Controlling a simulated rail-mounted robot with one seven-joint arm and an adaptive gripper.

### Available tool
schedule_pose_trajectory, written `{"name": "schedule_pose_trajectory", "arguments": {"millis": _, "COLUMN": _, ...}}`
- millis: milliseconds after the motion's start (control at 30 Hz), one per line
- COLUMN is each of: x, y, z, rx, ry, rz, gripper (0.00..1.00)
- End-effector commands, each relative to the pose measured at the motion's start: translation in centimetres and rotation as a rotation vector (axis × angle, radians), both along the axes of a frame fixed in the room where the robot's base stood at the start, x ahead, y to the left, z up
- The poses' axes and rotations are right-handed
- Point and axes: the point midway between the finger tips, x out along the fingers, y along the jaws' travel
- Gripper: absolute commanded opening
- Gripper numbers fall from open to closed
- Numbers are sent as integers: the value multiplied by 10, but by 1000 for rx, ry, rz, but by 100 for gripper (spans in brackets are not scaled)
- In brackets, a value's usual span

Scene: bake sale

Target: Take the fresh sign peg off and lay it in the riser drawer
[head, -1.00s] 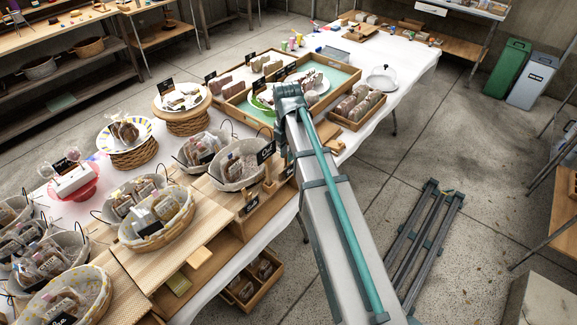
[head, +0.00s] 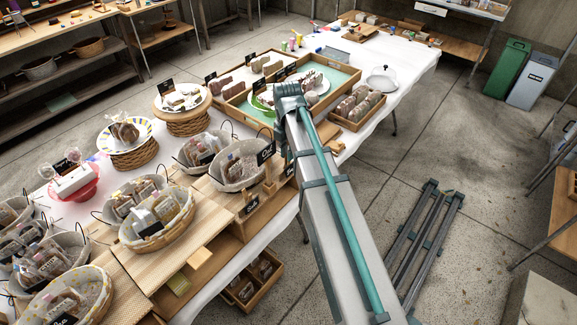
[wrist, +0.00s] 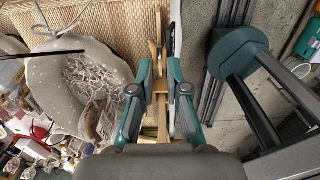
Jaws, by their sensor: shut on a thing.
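In the wrist view my gripper (wrist: 160,88) has its two teal fingers close together, with a slim wooden peg (wrist: 154,52) between them. The peg's far end shows past the fingertips; its near part is hidden between the fingers. In the head view my arm covers the gripper. A small black sign (head: 252,204) stands at the front of the wooden riser (head: 228,200), but its lettering is too small to read. Another black sign (head: 265,152) is on the basket behind. The riser has an open-fronted space (head: 222,258) below its top; I cannot tell the drawer for sure.
A grey-lined basket (wrist: 70,30) with packed goods lies close left of my gripper. A wooden crate of loaves (head: 252,285) sits low by the table's front. A larger basket (head: 157,218) stands on the riser's left.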

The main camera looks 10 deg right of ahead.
Motion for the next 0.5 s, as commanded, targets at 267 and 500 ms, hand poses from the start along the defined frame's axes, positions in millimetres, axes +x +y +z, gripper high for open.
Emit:
{"name": "schedule_pose_trajectory", "arguments": {"millis": 267, "x": 0, "y": 0, "z": 15, "rx": 0, "ry": 0, "rz": 0, "gripper": 0}}
{"name": "schedule_pose_trajectory", "arguments": {"millis": 500, "x": 0, "y": 0, "z": 26, "rx": 0, "ry": 0, "rz": 0, "gripper": 0}}
